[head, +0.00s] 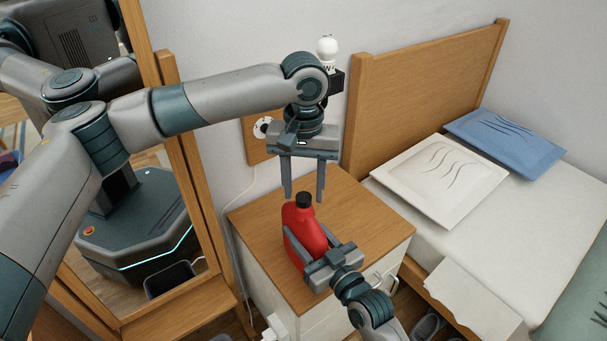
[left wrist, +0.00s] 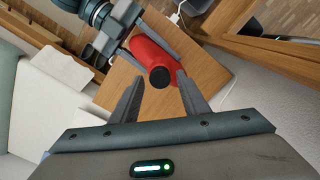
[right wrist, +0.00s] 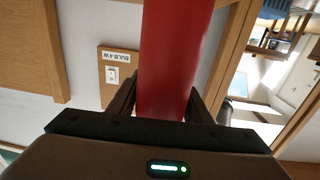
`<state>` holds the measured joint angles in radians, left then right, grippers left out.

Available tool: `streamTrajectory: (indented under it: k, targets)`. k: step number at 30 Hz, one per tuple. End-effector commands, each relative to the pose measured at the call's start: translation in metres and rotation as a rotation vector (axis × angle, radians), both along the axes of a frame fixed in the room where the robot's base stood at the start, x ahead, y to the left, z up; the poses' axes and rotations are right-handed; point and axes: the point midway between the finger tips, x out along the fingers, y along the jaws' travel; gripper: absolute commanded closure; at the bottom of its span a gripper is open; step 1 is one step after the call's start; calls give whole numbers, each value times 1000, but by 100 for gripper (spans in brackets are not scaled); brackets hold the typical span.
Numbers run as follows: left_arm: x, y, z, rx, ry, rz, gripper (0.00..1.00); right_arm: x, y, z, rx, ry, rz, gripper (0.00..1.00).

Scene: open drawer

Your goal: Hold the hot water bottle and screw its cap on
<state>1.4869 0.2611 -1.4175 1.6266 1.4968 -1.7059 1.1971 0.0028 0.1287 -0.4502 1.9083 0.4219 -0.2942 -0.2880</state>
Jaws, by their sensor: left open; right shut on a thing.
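The red hot water bottle (head: 301,232) stands upright on the nightstand top, and it also shows in the left wrist view (left wrist: 154,52) and fills the middle of the right wrist view (right wrist: 172,60). Its black cap (head: 303,199) sits at the top of the neck; it shows in the left wrist view (left wrist: 160,78) too. I cannot tell how tightly it sits. My right gripper (head: 308,250) is shut around the bottle's body from the front. My left gripper (head: 304,198) points down from above, open, its fingertips on either side of the cap and apart from it.
The wooden nightstand top (head: 375,225) is otherwise clear. A bed with a white pillow (head: 440,180) and a blue pillow (head: 520,145) lies to the right. A mirror frame (head: 185,165) stands to the left. A white bulb (head: 327,48) is on the wall behind my left wrist.

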Motion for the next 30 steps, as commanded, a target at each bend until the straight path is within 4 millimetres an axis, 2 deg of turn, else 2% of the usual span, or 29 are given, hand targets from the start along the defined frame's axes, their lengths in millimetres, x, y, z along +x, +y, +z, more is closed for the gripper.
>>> streamTrajectory:
  k: [4,13,14,18,19,26,30]
  targets:
    - [0,0,-9,1,0,0,59,0,0,-1,-1,2,0,100]
    - [0,0,-11,1,0,0,59,0,0,-1,-1,2,0,100]
    - [0,0,-11,1,0,0,61,0,0,-1,-1,2,0,100]
    - [0,0,-11,1,0,0,94,0,0,-1,-1,2,0,100]
    - [0,0,-11,1,0,0,100,0,0,-1,-1,2,0,100]
    - [0,0,-11,1,0,-22,100,0,0,-1,-1,2,0,100]
    - [0,0,-11,0,0,-129,100,0,0,-1,-1,2,-1,100]
